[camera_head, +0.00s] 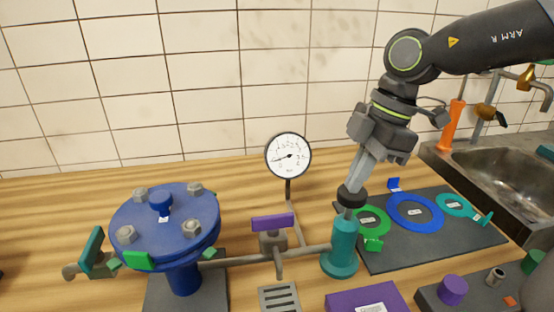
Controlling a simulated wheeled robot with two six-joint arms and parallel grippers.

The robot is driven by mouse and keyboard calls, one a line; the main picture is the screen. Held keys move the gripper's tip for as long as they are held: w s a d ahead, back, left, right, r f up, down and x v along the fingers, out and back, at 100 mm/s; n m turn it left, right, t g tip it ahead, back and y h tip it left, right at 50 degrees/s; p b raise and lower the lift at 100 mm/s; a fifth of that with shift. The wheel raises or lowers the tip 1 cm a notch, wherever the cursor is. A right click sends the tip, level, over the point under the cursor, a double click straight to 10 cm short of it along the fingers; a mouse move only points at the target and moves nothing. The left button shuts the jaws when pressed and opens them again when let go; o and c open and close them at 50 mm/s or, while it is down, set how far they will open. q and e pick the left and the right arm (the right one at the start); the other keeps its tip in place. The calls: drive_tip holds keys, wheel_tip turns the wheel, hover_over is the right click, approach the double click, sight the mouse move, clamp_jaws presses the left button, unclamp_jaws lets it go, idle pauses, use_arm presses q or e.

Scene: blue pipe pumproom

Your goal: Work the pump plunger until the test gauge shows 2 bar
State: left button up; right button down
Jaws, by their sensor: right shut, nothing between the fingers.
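The pump is a teal cylinder (342,248) with a round foot, right of the middle. Its plunger has a black knob (351,197) and sits low, with little rod showing above the cylinder. My right gripper (356,182) is shut and empty, pointing down with its fingertips at the top of the knob; they appear to touch it. The test gauge (288,156) is a round white dial with a black rim on a thin stem left of the pump. Its needle points left and slightly down; the exact reading is too small to tell. My left gripper is out of view.
A blue flanged vessel (166,228) stands at the left, joined by grey pipe to a purple-handled valve (272,223) and the pump. A dark mat (395,258) holds coloured rings. A purple box (367,299) lies in front; a sink (500,172) is at right.

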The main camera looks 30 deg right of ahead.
drive_tip(key=shift+f+b, duration=1)
drive_tip(key=shift+f, duration=0.1)
idle(3.6)
drive_tip(key=shift+r, duration=0.1)
idle(0.7)
drive_tip(key=shift+r+p, duration=2.85)
drive_tip(key=shift+r, duration=1.15)
